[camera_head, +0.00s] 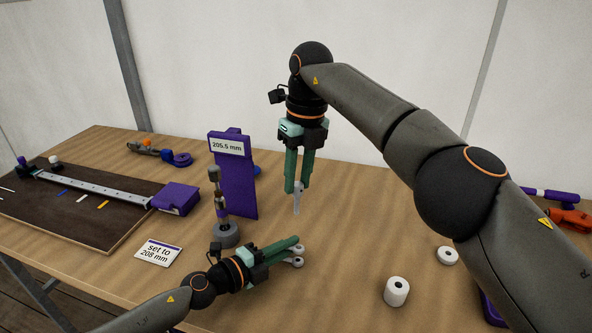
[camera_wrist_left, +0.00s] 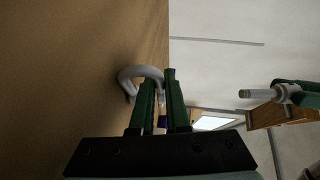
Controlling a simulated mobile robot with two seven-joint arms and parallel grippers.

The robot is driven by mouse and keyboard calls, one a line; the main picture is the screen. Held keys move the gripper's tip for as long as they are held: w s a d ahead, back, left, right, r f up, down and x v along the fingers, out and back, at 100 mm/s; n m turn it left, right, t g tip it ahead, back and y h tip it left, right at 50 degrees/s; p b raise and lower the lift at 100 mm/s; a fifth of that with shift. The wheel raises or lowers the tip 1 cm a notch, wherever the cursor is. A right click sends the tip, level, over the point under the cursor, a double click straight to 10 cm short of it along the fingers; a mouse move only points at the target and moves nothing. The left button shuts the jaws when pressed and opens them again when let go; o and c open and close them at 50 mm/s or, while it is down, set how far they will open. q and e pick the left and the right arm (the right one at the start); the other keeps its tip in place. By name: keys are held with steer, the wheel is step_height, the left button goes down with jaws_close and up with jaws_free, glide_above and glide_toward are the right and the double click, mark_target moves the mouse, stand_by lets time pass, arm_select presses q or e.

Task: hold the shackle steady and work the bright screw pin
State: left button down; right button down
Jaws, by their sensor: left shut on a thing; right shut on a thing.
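My left gripper (camera_head: 292,246) is low over the table and shut on the grey shackle (camera_head: 297,262). Only the shackle's rounded ends show past the fingers in the head view; its curved bow (camera_wrist_left: 140,73) shows in the left wrist view. My right gripper (camera_head: 297,187) is above it, pointing down, shut on the bright screw pin (camera_head: 297,203). The pin hangs upright below the fingertips, above the shackle and apart from it. The pin (camera_wrist_left: 258,93) and right gripper (camera_wrist_left: 292,93) also show at the right of the left wrist view.
A purple stand (camera_head: 236,180) labelled 205.5 mm and a grey post with a round base (camera_head: 225,236) are left of the grippers. A "set to 208 mm" card (camera_head: 158,253) lies nearby. A white roll (camera_head: 396,291) and a white ring (camera_head: 447,256) are at the right.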

mark_target(302, 196)
steer(key=shift+w+d+f+m, duration=0.1)
steer(key=shift+d+f+m, duration=0.05)
steer(key=shift+f+m, duration=0.6)
steer(key=shift+w+d+f+m, duration=0.1)
steer(key=shift+d+f+m, duration=0.1)
steer(key=shift+f+m, duration=0.45)
steer(key=shift+d+f+m, duration=0.15)
steer(key=shift+f+m, duration=0.35)
steer(key=shift+f, duration=0.45)
steer(key=shift+s+a+f, duration=0.1)
steer(key=shift+s+f, duration=0.1)
steer(key=shift+f, duration=0.95)
steer(key=shift+s+a+f, duration=0.1)
steer(key=shift+s+f, duration=0.1)
steer(key=shift+f, duration=0.95)
steer(key=shift+f+g, duration=0.1)
steer(key=shift+g, duration=0.2)
steer(key=shift+s+f, duration=0.15)
steer(key=shift+f, duration=0.65)
steer(key=shift+s+f, duration=0.1)
steer(key=shift+f, duration=0.7)
steer(key=shift+w+r, duration=0.15)
steer(key=shift+r, duration=0.6)
steer(key=shift+w+r, duration=0.1)
steer(key=shift+r, duration=0.65)
steer(key=shift+f, duration=0.25)
steer(key=shift+s+f, duration=0.25)
steer(key=shift+f, duration=1.05)
